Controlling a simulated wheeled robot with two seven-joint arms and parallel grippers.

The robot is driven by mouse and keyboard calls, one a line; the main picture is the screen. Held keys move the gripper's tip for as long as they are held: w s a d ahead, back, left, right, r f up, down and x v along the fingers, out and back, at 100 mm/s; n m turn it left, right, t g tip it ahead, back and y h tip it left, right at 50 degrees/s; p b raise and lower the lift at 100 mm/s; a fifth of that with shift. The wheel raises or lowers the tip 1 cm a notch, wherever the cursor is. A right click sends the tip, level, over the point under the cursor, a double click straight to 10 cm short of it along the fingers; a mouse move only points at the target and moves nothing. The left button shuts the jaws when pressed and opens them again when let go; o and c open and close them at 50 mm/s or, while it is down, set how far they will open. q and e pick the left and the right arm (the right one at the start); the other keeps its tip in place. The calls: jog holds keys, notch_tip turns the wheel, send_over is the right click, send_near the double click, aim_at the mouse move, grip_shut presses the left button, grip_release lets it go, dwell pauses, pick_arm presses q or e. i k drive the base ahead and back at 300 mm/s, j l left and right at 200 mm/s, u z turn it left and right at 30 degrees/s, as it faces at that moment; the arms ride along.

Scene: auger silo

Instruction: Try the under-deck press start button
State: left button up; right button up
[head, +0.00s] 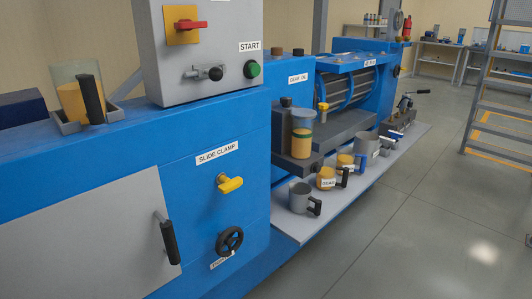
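A green round button (252,69) sits on a grey control box (190,50) with the label START (249,46) just above it. The box stands on top of a blue machine body (140,140). Left of the button is a small black-knobbed lever (209,73). A red rotary switch on a yellow plate (181,25) is on the same box, upper left. I cannot tell whether this button is the under-deck press one; no button is seen beneath the deck. Neither of my grippers is in view.
A yellow SLIDE CLAMP lever (229,184), a black handwheel (229,240) and a door with a black handle (168,240) are on the machine's front. Several mugs stand on a grey shelf (300,224) at right. The floor (420,240) beyond is clear up to a metal stair (490,90).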

aim_at(254, 70)
jog(key=l, duration=1.1)
jog(key=l+z, duration=0.1)
jog(key=l, duration=1.05)
jog(key=i, duration=0.05)
